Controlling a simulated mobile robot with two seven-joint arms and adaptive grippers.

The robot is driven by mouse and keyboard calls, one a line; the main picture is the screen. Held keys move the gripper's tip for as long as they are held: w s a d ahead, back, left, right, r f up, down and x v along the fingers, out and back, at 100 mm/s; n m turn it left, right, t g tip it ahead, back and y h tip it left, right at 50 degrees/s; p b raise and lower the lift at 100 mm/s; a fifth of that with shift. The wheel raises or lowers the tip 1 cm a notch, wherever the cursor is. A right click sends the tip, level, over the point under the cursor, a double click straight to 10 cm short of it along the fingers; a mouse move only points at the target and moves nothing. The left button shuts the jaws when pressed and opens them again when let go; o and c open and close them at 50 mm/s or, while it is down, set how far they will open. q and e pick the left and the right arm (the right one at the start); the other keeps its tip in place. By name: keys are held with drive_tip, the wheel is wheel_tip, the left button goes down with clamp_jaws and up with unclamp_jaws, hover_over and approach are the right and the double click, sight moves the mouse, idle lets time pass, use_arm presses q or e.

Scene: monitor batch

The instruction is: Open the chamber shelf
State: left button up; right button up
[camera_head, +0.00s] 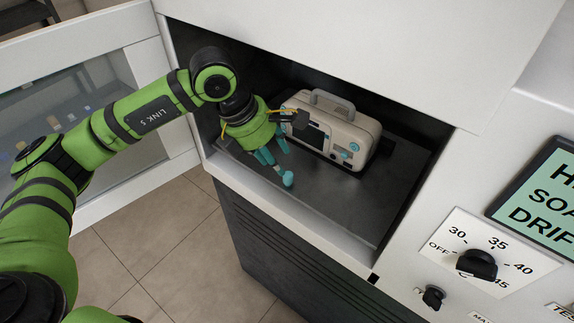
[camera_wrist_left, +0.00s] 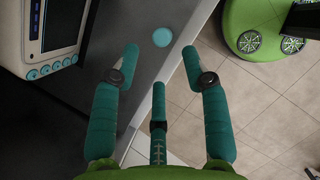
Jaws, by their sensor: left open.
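The chamber shelf (camera_head: 335,205) is a dark grey metal plate inside the open chamber. It also shows in the left wrist view (camera_wrist_left: 120,28). A light teal round knob or spot (camera_wrist_left: 161,37) is at the shelf's front edge, and a similar teal round shape shows in the head view (camera_head: 288,179). My left gripper (camera_head: 275,158), green with teal fingers, is over the front left part of the shelf. In the left wrist view its fingers (camera_wrist_left: 159,60) are spread and empty, with the teal spot just beyond the tips. Contact cannot be told. My right gripper is out of view.
A beige monitor (camera_head: 345,135) with a handle stands on the shelf behind my gripper. The chamber door (camera_head: 80,40) is swung open at the left, behind my left arm. A dial panel (camera_head: 490,250) and a screen (camera_head: 545,195) are at the right. Tiled floor (camera_head: 150,235) lies below.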

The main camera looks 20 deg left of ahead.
sight(287, 174)
use_arm(q)
drive_tip(key=p+x, duration=0.1)
drive_tip(key=x, duration=0.4)
drive_tip(key=shift+s+d, duration=0.15)
drive_tip(key=shift+d+f+p, duration=0.2)
drive_tip(key=shift+f+p, duration=0.1)
drive_tip(key=shift+f, duration=0.3)
clamp_jaws()
